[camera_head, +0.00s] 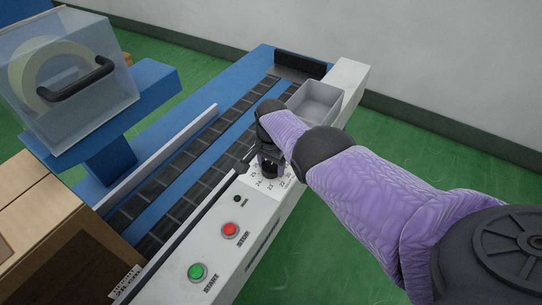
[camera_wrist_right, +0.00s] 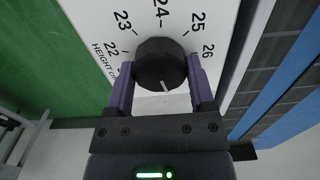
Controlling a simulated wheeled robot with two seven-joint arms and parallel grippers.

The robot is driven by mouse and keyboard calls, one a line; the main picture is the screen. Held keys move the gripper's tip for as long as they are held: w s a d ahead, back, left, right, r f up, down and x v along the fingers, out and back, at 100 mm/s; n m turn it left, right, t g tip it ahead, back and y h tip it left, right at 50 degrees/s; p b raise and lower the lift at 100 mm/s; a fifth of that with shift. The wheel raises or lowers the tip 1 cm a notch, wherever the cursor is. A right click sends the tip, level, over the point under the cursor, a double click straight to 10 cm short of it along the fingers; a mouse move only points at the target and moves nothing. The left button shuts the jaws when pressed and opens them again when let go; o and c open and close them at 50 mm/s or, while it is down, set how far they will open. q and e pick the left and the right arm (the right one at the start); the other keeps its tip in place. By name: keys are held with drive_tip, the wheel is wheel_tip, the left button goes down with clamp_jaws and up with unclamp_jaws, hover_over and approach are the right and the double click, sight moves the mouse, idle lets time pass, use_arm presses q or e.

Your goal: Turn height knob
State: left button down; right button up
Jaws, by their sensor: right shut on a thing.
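The height knob is a round black knob (camera_wrist_right: 160,62) with a white pointer line on a white dial panel (camera_head: 290,193). In the right wrist view, printed numbers from 22 to 26 arc around it, and its pointer line faces the bottom of the picture, toward my gripper. My right gripper (camera_wrist_right: 161,84) has one purple finger on each side of the knob and is shut on it. In the head view, my right gripper (camera_head: 266,158) reaches down over the dial and the knob (camera_head: 269,171) shows only partly beneath it. My left gripper is not in view.
A green START button (camera_head: 198,271) and a red STOP button (camera_head: 229,230) sit on the same panel. A grey tray (camera_head: 318,101) lies beyond my gripper. A cardboard box (camera_head: 60,235) stands at the lower left.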

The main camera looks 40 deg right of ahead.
sight(271, 165)
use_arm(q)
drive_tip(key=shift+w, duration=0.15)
use_arm(e)
drive_tip(key=shift+w+r, duration=0.1)
drive_tip(key=o, duration=1)
drive_tip(key=shift+o, duration=1)
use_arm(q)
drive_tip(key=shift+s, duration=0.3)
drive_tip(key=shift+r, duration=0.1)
use_arm(e)
drive_tip(key=shift+r+p, duration=0.35)
drive_tip(key=shift+r, duration=0.05)
use_arm(q)
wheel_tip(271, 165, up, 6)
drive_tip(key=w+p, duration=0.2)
drive_tip(key=p, duration=0.4)
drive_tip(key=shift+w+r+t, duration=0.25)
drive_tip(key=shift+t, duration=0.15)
use_arm(e)
wheel_tip(271, 165, up, 9)
